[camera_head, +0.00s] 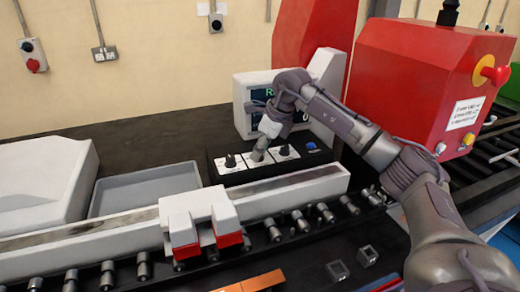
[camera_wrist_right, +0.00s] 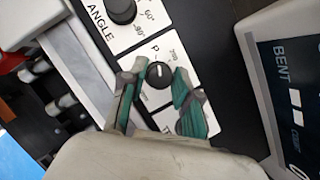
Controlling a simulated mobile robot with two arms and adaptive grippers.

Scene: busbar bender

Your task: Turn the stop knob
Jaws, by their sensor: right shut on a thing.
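The stop knob (camera_wrist_right: 159,74) is a small black round knob with a white pointer mark, on a white label plate. Only a "P" of its label shows clearly in the right wrist view. It is the middle one of three knobs on the black control panel (camera_head: 228,181). My right gripper (camera_head: 257,155) reaches down to this middle knob from above. In the right wrist view its green-padded fingers (camera_wrist_right: 157,88) stand on both sides of the knob, shut on it. The fingers and palm hide part of the label and the plate below. My left gripper is not in view.
The ANGLE knob (camera_wrist_right: 121,11) and a right-hand knob (camera_head: 284,150) flank the held one closely. A blue button (camera_head: 311,146) is to the right. A display (camera_head: 249,98) stands behind the panel. The white rail (camera_head: 290,195) and rollers lie in front; a grey tray (camera_head: 146,187) lies left.

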